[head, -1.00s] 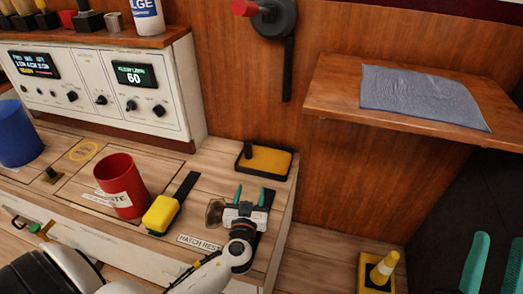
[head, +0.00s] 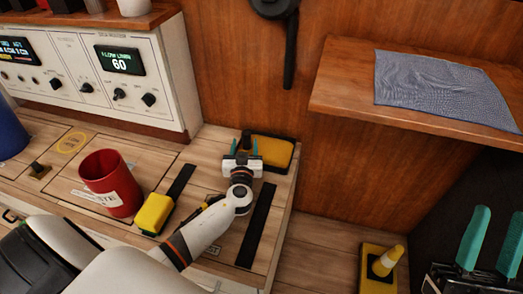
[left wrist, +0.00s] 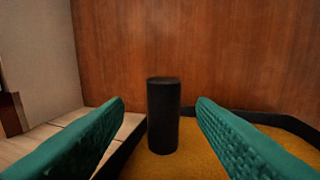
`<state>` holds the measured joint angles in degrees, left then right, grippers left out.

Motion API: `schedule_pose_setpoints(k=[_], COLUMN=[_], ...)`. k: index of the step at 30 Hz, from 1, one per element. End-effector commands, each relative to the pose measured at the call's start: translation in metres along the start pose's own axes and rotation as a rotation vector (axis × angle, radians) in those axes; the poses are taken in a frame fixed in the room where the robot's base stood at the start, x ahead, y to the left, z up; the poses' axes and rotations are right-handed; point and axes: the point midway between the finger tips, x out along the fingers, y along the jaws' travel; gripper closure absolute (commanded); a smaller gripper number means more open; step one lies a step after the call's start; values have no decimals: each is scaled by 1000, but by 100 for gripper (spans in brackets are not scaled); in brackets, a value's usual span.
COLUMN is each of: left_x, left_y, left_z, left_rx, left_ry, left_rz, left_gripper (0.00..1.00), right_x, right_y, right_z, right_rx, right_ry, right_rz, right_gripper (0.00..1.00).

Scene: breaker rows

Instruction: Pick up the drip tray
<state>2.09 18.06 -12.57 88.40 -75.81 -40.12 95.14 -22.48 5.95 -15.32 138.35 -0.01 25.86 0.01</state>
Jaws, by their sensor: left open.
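The drip tray (head: 275,150) is a shallow black-rimmed tray with an orange-yellow floor and an upright black post. It sits at the back right of the wooden counter. My left gripper (head: 243,148) is over its left part in the head view, partly hiding it. In the left wrist view the post (left wrist: 163,115) stands between the two teal fingers, with a gap on each side. The left gripper is open and holds nothing. My right gripper (head: 498,225) is at the lower right of the head view, its teal fingers apart and empty.
A red cup (head: 108,180) and a yellow block (head: 154,212) stand left of my arm. A wooden wall (head: 230,80) rises behind the tray. A shelf (head: 335,80) with a blue-grey cloth (head: 440,90) juts out at right.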

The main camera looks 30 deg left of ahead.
Motion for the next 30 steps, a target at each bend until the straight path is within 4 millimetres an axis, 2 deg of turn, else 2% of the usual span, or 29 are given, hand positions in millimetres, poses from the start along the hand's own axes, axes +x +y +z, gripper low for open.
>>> schedule_pose_setpoints(k=[3, 7, 16, 25, 30], left_x=[21, 36, 40, 40, 40], left_y=[-3, -3, -3, -3, -3], left_z=[4, 2, 2, 2, 4], left_rx=[0, 0, 0, 0, -2], left_ry=[-3, -2, 0, 0, -3], left_rz=[0, -1, -1, -1, -1], left_gripper=[49, 49, 49, 98, 100], right_x=[0, -1, -1, -1, -1], right_y=[0, 1, 1, 2, 2], right_z=[1, 8, 11, 11, 11], right_rx=[1, 4, 4, 5, 5], right_ry=[-9, -57, -72, -72, -71], right_rz=[0, 2, 2, 2, 2], right_gripper=[64, 64, 64, 64, 64])
